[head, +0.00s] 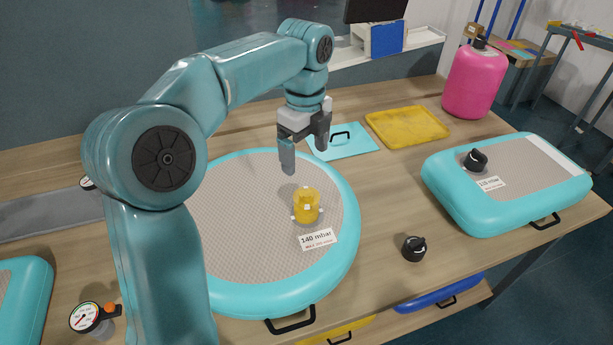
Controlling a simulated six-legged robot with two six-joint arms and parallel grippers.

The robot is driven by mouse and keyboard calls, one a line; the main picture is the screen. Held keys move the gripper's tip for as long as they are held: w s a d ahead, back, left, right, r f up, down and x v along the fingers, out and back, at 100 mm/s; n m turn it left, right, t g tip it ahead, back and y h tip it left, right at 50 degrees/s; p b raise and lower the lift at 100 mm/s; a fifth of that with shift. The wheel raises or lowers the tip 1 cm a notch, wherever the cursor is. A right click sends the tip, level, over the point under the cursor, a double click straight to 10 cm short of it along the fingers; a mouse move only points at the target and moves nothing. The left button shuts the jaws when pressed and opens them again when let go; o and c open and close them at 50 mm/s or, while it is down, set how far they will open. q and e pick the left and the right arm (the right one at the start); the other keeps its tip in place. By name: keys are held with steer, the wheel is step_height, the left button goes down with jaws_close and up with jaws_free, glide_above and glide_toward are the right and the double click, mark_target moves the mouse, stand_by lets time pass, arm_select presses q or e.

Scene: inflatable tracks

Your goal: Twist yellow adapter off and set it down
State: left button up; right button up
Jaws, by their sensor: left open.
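The yellow adapter (306,206) stands upright on the grey top of a round teal inflatable (240,225), right of its middle. A label reading 140 mbar lies just in front of it. My left gripper (305,160) points down above and slightly behind the adapter, apart from it. Its jaws are open with nothing between them. My right gripper is not in view.
A black valve cap (414,248) lies on the wooden table (385,200) to the right. A teal rectangular inflatable (505,180), a yellow tray (407,126), a teal sheet (343,141) and a pink bottle (474,80) stand around. A gauge (86,316) is front left.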

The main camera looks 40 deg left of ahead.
mark_target(306, 192)
arm_select(q)
steer(key=f, duration=1.3)
steer(key=shift+s+d+f, duration=0.1)
steer(key=shift+d+f, duration=0.05)
steer(key=shift+d, duration=0.15)
steer(key=shift+a+f, duration=0.15)
steer(key=shift+f, duration=0.5)
steer(key=c, duration=1)
steer(key=shift+m, duration=0.4)
steer(key=shift+c, duration=0.3)
steer(key=shift+r+m+p, duration=0.2)
steer(key=shift+m+p, duration=0.4)
steer(key=shift+m, duration=0.5)
steer(key=shift+f+m+p, duration=0.15)
steer(key=shift+m+p, duration=0.15)
steer(key=shift+m, duration=0.8)
